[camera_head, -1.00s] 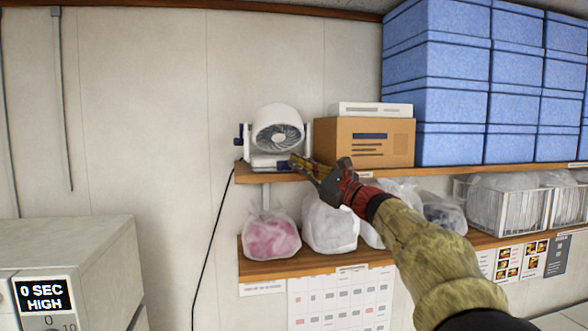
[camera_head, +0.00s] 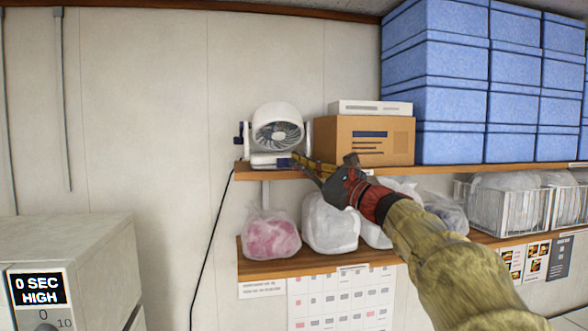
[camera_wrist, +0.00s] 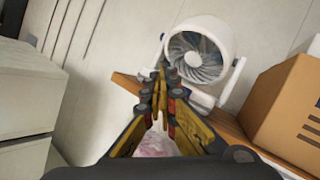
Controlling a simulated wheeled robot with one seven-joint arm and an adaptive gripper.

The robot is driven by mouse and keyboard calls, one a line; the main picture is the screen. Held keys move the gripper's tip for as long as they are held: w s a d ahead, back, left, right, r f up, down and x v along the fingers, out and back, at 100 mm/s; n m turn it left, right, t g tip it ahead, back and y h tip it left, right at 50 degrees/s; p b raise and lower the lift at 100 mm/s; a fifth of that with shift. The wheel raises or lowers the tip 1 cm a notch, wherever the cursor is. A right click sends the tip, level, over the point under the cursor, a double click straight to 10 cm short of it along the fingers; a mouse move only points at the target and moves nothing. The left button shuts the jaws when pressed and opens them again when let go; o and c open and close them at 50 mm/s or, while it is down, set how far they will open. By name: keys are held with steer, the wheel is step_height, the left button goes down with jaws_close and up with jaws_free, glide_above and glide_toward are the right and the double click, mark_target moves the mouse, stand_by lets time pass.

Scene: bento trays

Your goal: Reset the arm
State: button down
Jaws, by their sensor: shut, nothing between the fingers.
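My gripper (camera_head: 300,163) is shut and empty, at the front edge of the upper shelf. It points at the base of a white fan (camera_head: 278,132), which stands upright on that shelf. In the wrist view the shut fingers (camera_wrist: 160,78) show just below and in front of the fan (camera_wrist: 198,55). Whether the fingertips touch the fan's base I cannot tell. My arm reaches in from the lower right.
A cardboard box (camera_head: 364,141) with a white box (camera_head: 370,108) on it stands right of the fan. Blue boxes (camera_head: 455,100) are stacked further right. Bags (camera_head: 329,224) fill the lower shelf (camera_head: 300,262). A grey machine (camera_head: 70,250) is at lower left. The left wall is bare.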

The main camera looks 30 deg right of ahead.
steer(key=shift+s+a, duration=0.1)
steer(key=shift+s, duration=0.15)
stand_by(0.4)
steer(key=s+a+f+n+g+h+b, duration=0.1)
steer(key=a+f+n+g, duration=0.15)
steer(key=f, duration=0.65)
steer(key=s+a+f+n+g, duration=0.1)
steer(key=s+f+n+g, duration=0.2)
steer(key=f, duration=0.6)
steer(key=a+f+n+g+h+b, duration=0.15)
steer(key=f+n, duration=0.25)
steer(key=f, duration=0.5)
steer(key=s+a+f+n+g+h+b, duration=0.1)
steer(key=s+a+f+n+b, duration=0.3)
steer(key=f, duration=1.1)
steer(key=s+a+f+n+g+h+b, duration=0.2)
steer(key=s+a+f+n+g+b, duration=0.2)
steer(key=s+f+n+b, duration=0.3)
steer(key=s+a+f+n+g+h+b, duration=0.1)
steer(key=s+a+f+n+g+b, duration=0.1)
steer(key=s+a+f+n+b, duration=0.4)
steer(key=s+f+b, duration=0.5)
steer(key=s+f, duration=0.9)
steer(key=f, duration=0.2)
steer(key=shift+s+f+g+b, duration=0.3)
steer(key=shift+b, duration=0.1)
